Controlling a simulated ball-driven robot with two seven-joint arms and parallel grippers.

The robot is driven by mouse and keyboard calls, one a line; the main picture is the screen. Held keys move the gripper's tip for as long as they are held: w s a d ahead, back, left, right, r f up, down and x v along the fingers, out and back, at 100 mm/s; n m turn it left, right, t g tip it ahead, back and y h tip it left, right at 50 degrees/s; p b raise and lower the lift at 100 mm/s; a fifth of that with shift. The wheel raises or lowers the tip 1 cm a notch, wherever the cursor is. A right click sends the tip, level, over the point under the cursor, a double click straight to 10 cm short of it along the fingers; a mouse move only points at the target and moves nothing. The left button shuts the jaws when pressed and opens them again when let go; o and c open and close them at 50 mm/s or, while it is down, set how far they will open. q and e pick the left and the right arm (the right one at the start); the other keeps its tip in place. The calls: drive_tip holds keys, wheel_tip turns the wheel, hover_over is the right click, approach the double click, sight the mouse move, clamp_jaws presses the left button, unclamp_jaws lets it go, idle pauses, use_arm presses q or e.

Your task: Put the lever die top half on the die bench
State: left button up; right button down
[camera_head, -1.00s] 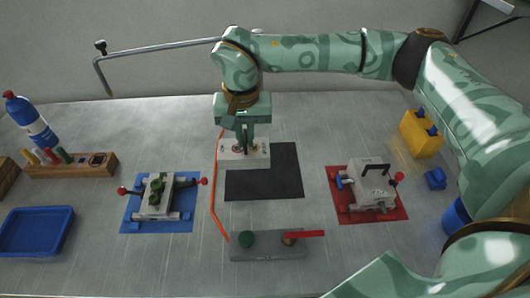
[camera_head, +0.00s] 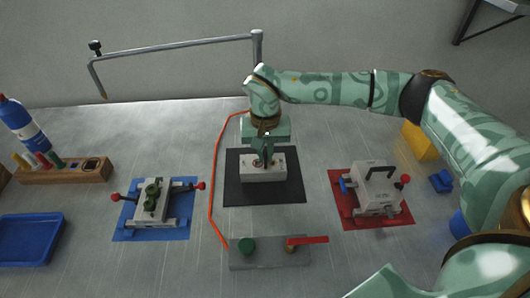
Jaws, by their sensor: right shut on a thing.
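My right gripper (camera_head: 266,150) is shut on a light grey die block (camera_head: 264,174), which looks like the lever die top half. The gripper comes down on the block from above and hides part of its top. The block is over the black mat (camera_head: 262,195), which looks like the die bench, towards its middle and back. I cannot tell whether it touches the mat or hovers just over it. My left gripper is not in view.
A die with a black handle (camera_head: 376,190) sits on a red mat at right. A grey bar (camera_head: 270,254) with a red lever lies in front. An orange cord (camera_head: 211,190) runs beside the black mat.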

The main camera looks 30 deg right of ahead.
drive_tip(key=c, duration=1.9)
unclamp_jaws()
drive_tip(key=shift+f, duration=0.1)
drive_tip(key=o, duration=0.4)
wheel_tip(320, 180, up, 12)
drive_tip(key=p, duration=0.3)
